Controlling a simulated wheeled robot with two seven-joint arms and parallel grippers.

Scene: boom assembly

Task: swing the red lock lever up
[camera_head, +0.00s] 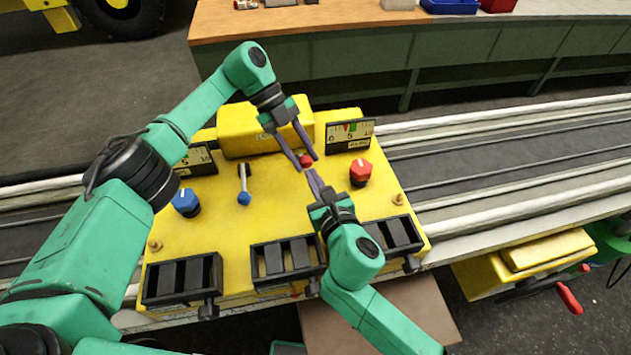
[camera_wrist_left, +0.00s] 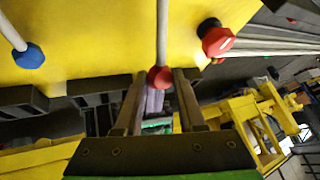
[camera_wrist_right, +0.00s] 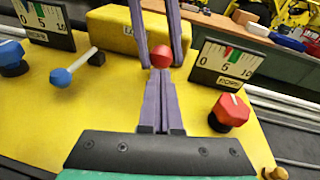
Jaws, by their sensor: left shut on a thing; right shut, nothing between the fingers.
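The red lever's round knob (camera_head: 305,160) is on the yellow control panel, between the fingers of my left gripper (camera_head: 307,164). In the left wrist view the knob (camera_wrist_left: 160,78) sits at the end of a pale rod (camera_wrist_left: 163,35), between the fingertips (camera_wrist_left: 158,76). It also shows in the right wrist view (camera_wrist_right: 161,56), where its rod is hidden. My left gripper reaches from above and is shut on this knob. My right gripper (camera_head: 311,174) is shut and empty just in front; its fingertips (camera_wrist_right: 160,76) point at the knob, and I cannot tell whether they touch it.
The yellow panel (camera_head: 225,235) carries a blue-knobbed lever (camera_head: 244,198), a blue dial (camera_head: 186,202), a red dial (camera_head: 360,172), a gauge (camera_head: 350,135) and black slotted boxes (camera_head: 182,281) along its front. A workbench (camera_head: 330,22) stands behind.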

